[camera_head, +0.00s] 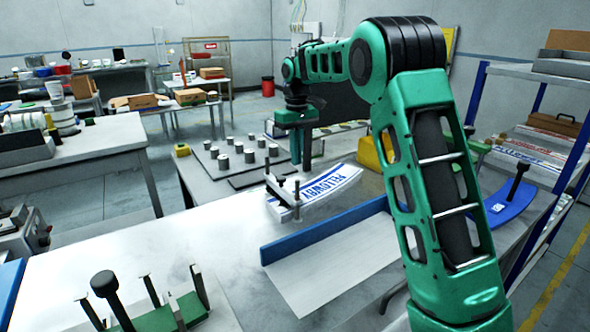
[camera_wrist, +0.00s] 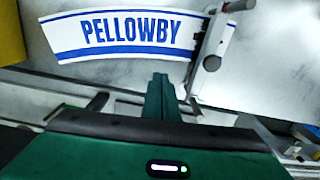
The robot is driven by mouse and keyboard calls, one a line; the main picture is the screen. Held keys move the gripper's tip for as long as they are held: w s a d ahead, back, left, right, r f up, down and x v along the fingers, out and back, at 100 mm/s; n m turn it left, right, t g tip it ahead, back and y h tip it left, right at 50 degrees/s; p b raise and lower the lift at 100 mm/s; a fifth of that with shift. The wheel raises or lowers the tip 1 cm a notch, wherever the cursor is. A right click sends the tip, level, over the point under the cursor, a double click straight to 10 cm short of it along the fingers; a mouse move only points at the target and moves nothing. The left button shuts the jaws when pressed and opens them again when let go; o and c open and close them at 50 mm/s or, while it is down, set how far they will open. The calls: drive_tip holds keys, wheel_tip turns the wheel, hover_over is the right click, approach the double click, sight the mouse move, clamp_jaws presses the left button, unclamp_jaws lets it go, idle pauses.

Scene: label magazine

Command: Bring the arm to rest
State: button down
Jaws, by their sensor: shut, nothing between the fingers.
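My green arm reaches up and over the grey table (camera_head: 110,262) in the head view. My gripper (camera_head: 306,165) points down just behind a curved white label (camera_head: 335,184) with blue lettering and a blue edge stripe. In the wrist view, my gripper (camera_wrist: 161,80) has its green fingers together, with nothing between them. The label (camera_wrist: 75,38) there reads PELLOWBY and lies beyond the fingertips. A metal clamp (camera_head: 283,192) sits across the label's left end in the head view; it also shows in the wrist view (camera_wrist: 212,52).
A blue upright strip (camera_head: 322,231) edges a pale plate (camera_head: 335,265) in front of the label. A green fixture with posts (camera_head: 165,312) stands at the near left. A plate with several grey pegs (camera_head: 240,155) lies behind. A shelf rack (camera_head: 530,72) stands at right.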

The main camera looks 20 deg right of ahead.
drive_tip(key=s+d+r+m, duration=0.35)
drive_tip(key=s+d, duration=0.35)
drive_tip(key=s, duration=0.6)
drive_tip(key=s+d+f+m, duration=0.1)
drive_tip(key=s+f+m, duration=0.1)
drive_tip(key=s, duration=1)
drive_tip(key=s+d+f+m, duration=0.2)
drive_tip(key=s+f, duration=0.2)
drive_tip(key=s, duration=0.8)
drive_tip(key=s+d+f+m, duration=0.2)
drive_tip(key=s+f, duration=0.1)
drive_tip(key=s, duration=0.9)
drive_tip(key=shift+d+f+m, duration=0.1)
drive_tip(key=shift+f+m, duration=0.15)
